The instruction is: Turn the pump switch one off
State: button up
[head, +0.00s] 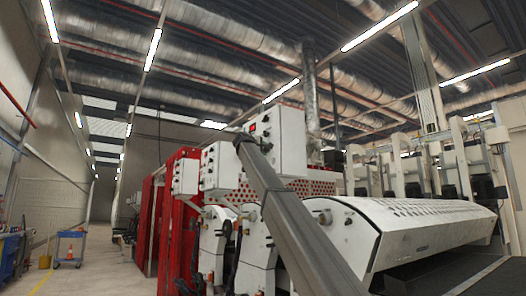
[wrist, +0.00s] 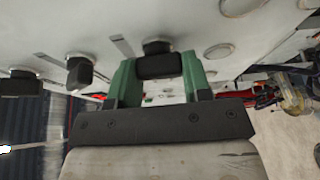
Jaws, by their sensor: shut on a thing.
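In the wrist view, a white control panel (wrist: 100,30) carries a row of black rotary switches. My gripper (wrist: 158,68) has green fingers on either side of one black switch (wrist: 157,62) and is shut on it. Two other black switches sit to the left, a near one (wrist: 80,71) and a far one (wrist: 20,84). No label is readable, so I cannot tell from a marking which is pump switch one. In the head view, my arm reaches up to a white control box (head: 286,128) on the machine; the gripper's grip is hidden there.
The white roller coater (head: 352,222) fills the right and middle of the head view. Red panels (head: 178,205) and smaller white boxes (head: 186,176) stand left of it. The aisle floor (head: 100,262) between is clear.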

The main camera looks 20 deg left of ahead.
jog(key=n+g, duration=0.2)
jog(key=n, duration=0.3)
dwell(0.7)
jog(key=o, duration=0.9)
jog(key=v, duration=1)
jog(key=shift+s+a+r, duration=0.2)
jog(key=shift+s+r, duration=0.05)
jog(key=shift+s, duration=0.05)
